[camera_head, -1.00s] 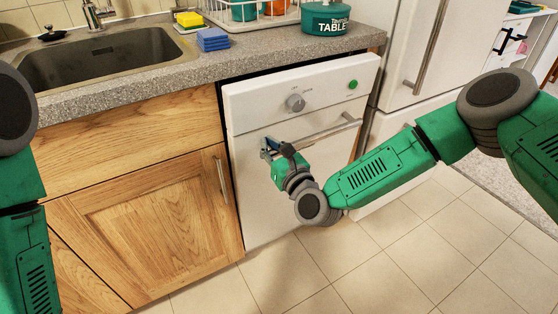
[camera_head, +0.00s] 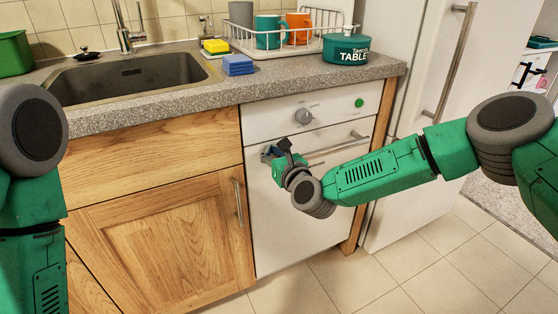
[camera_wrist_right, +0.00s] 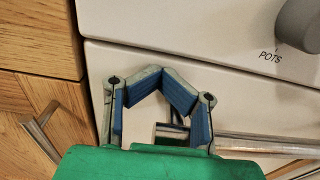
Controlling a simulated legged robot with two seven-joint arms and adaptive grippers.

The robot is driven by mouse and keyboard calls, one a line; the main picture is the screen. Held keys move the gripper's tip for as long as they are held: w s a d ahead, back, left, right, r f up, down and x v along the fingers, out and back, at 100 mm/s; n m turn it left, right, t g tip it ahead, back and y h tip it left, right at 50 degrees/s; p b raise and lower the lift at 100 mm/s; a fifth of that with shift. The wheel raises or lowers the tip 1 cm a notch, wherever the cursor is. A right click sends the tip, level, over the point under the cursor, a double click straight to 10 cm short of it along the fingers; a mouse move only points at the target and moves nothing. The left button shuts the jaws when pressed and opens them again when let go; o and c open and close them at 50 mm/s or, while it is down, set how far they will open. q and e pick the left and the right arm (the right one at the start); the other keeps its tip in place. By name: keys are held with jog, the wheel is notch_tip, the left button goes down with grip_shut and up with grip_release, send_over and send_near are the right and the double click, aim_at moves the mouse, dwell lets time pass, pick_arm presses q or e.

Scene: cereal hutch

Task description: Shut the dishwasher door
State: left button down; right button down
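The white dishwasher door (camera_head: 300,215) stands upright under the counter, below its control panel (camera_head: 285,118). It looks nearly or fully flush with the panel. Its bar handle (camera_head: 340,147) crosses the upper part of the door. My right gripper (camera_head: 275,151) is at the door's upper left, beside the handle's left end. In the right wrist view, the blue-padded fingers (camera_wrist_right: 160,78) bend inward and their tips meet in front of the door. The handle's left end (camera_wrist_right: 230,145) shows behind and between the fingers; I cannot tell contact. My left gripper is out of view.
A wooden cabinet (camera_head: 165,240) stands left of the dishwasher, with the sink (camera_head: 130,75) above. The counter (camera_head: 290,78) holds sponges, a dish rack (camera_head: 330,30) and a teal pot (camera_head: 347,48). The fridge (camera_head: 425,110) is at right. The tiled floor (camera_head: 360,285) in front is clear.

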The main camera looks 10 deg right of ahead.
jog(key=shift+w+a, duration=0.15)
jog(key=shift+w, duration=0.3)
jog(key=shift+s, duration=0.1)
